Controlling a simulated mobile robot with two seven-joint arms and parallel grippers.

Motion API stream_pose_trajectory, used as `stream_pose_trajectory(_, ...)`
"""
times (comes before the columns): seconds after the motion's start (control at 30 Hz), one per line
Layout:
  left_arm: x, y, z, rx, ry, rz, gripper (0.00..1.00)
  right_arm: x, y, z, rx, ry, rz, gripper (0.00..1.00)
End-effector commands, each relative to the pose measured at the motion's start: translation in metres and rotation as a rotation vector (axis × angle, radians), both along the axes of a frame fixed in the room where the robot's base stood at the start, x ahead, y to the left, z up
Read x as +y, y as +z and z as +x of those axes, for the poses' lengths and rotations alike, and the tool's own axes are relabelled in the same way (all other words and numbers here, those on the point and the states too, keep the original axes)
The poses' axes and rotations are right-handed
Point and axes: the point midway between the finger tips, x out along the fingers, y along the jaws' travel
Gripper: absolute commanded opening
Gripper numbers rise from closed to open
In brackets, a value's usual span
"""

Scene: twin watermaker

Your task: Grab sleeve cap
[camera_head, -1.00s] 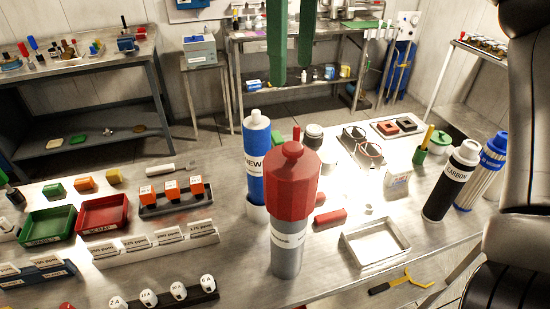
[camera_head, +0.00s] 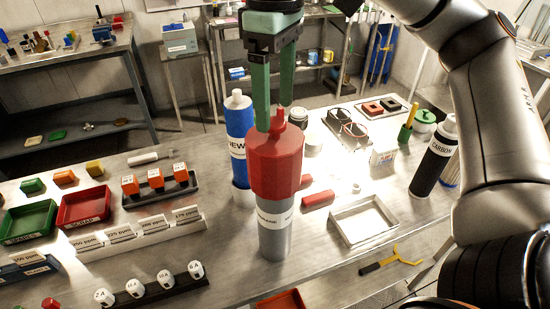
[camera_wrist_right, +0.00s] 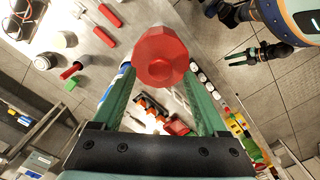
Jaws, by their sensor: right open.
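The red sleeve cap (camera_head: 276,165), faceted with a small knob on top, sits on an upright grey cylinder (camera_head: 275,228) with a white label band. My right gripper (camera_head: 275,118) points down with its two green fingers spread apart at the cap's top. The fingertips overlap the knob and upper edge in the head view, and contact cannot be told. In the right wrist view the cap (camera_wrist_right: 160,57) shows between and beyond the open fingertips. My left gripper (camera_wrist_right: 240,60) shows small at the upper right of that view, its green fingers apart and empty.
A blue cartridge (camera_head: 238,125) stands close behind the cap on the left. A metal tray (camera_head: 335,222) and a red handle (camera_head: 318,198) lie to the right. A black carbon cartridge (camera_head: 432,160) stands farther right. Labelled blocks and bins fill the left side.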

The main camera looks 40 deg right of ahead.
Motion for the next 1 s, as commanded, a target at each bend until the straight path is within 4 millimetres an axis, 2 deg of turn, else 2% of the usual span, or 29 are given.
stream_pose_trajectory(0.03,0.0,-0.0054,0.0006,-0.001,0.0,0.0,0.5,0.0003,-0.0104,-0.0003,0.003,0.001,0.001,0.76)
stream_pose_trajectory(0.13,0.0,-0.0076,0.0011,-0.002,0.0,0.0,0.5,0.0001,-0.0177,-0.0002,0.001,0.0,0.0,0.76)
stream_pose_trajectory(0.4,0.0,-0.0069,0.0012,-0.002,0.0,0.0,0.5,0.0002,-0.018,-0.0001,-0.002,-0.001,0.001,0.76)
stream_pose_trajectory(1.0,0.0,-0.0067,0.0012,-0.003,0.0,-0.001,0.5,0.0004,-0.018,-0.0001,-0.001,0.0,0.0,0.09)
